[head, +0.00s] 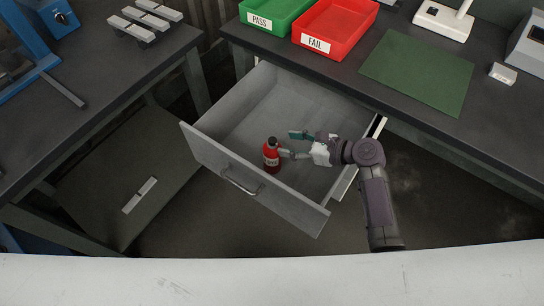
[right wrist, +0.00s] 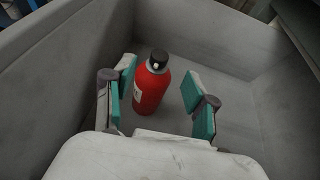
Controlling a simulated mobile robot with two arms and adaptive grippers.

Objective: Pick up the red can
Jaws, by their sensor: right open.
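The red can (head: 271,157) is a red bottle-shaped container with a black top and a pale label. It stands upright inside the open grey drawer (head: 225,165), near the front panel. My right gripper (head: 289,144) is inside the drawer, just to the right of the can in the head view. In the right wrist view the red can (right wrist: 153,86) stands between and slightly beyond the spread teal-padded fingers of the right gripper (right wrist: 160,98), nearer the left finger. The gripper is open and holds nothing. I cannot tell whether the left finger touches the can. My left gripper is not in view.
Above, the dark bench holds a green PASS bin (head: 272,14), a red FAIL bin (head: 335,28) and a green mat (head: 418,70). Another bench (head: 85,75) stands at the left. The drawer floor behind the can is clear.

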